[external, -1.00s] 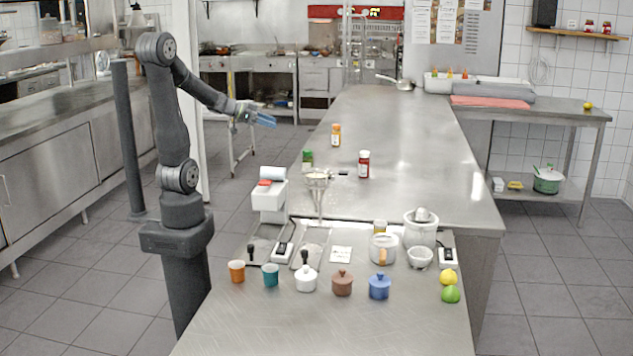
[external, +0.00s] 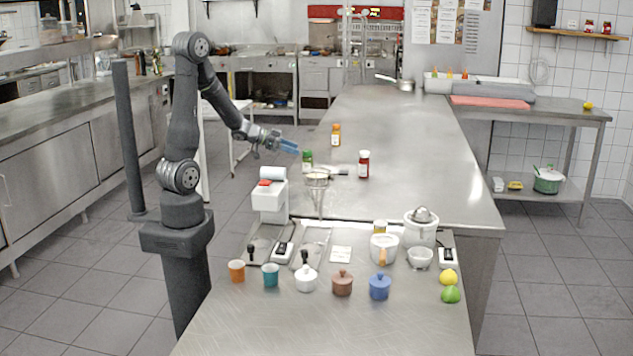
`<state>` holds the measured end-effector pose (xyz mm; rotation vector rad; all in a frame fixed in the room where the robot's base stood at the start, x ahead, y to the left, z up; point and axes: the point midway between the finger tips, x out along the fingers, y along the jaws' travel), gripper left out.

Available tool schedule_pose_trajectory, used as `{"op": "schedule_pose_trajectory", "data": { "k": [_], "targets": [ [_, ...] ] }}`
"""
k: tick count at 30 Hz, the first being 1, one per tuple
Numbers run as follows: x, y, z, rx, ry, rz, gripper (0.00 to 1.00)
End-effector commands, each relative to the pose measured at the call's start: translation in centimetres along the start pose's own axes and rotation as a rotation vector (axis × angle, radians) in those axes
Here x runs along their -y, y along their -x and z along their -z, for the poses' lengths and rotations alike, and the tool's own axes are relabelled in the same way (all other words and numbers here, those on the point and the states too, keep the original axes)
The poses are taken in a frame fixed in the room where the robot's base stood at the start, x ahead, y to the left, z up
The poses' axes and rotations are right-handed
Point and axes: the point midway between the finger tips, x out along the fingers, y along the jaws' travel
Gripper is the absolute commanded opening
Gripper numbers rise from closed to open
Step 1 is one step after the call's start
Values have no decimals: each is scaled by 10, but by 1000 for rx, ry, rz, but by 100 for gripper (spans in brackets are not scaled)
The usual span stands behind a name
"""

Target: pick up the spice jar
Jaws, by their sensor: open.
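Three spice jars stand upright on the steel counter in the external view. The task's words do not tell which jar is meant. My gripper (external: 289,146) has blue fingertips, is open and empty, and is in the air just left of and slightly above the green-capped jar. It appears apart from the jar; its exact distance in depth is hard to tell.
A white device (external: 269,200) stands at the counter's left edge. Several cups and pots line the front, with a lemon (external: 448,277) and a lime (external: 450,294). The counter behind the jars is largely clear.

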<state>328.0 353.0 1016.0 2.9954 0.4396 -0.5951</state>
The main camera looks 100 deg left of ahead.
Motion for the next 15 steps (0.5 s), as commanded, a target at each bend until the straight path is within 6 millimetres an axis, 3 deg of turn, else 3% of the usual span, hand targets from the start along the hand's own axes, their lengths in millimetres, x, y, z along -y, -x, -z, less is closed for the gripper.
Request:
{"op": "schedule_pose_trajectory", "data": {
  "k": [4, 15],
  "targets": [
    [-1, -24, 0, 1, 0, -3, 60],
    [-5, -53, -3, 2, 1, -4, 60]
  ]
}}
